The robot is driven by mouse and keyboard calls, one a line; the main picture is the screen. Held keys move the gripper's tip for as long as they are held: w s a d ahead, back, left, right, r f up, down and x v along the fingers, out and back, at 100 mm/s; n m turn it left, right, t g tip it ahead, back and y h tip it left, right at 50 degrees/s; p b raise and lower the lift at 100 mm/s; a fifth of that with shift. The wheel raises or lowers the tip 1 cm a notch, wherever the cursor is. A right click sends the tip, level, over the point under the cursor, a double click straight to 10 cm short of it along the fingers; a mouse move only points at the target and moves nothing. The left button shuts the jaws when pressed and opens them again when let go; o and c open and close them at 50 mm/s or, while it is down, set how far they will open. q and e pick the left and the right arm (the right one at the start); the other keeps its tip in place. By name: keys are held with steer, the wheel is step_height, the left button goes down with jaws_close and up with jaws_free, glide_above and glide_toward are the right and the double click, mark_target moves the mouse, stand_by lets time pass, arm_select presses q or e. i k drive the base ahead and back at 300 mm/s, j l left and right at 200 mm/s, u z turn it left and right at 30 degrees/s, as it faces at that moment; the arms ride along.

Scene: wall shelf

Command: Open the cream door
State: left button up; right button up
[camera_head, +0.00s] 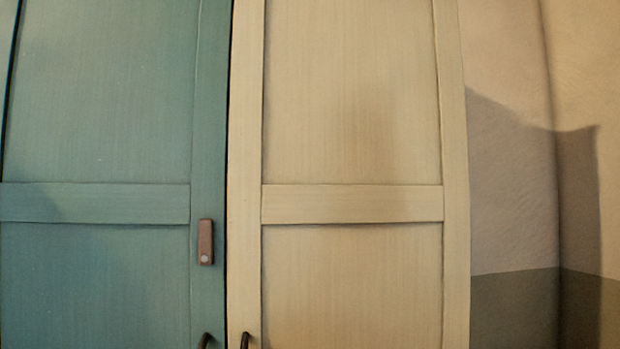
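The cream door (352,204) fills the middle of the head view, with panels above and below a cross rail. It looks shut, with a thin dark gap along its left edge beside the teal door. Its dark handle (245,341) shows only at the bottom edge of the view, near the door's left side; the lower part of the handle is cut off. Neither of my grippers is in view.
A teal door (95,204) stands to the left, with its own dark handle (205,341) and a small brown tag-like piece (206,242) on its right stile. A wall (510,180) with a shadow lies to the right.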

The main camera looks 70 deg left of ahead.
mark_target(347, 211)
steer(key=u, duration=2.1)
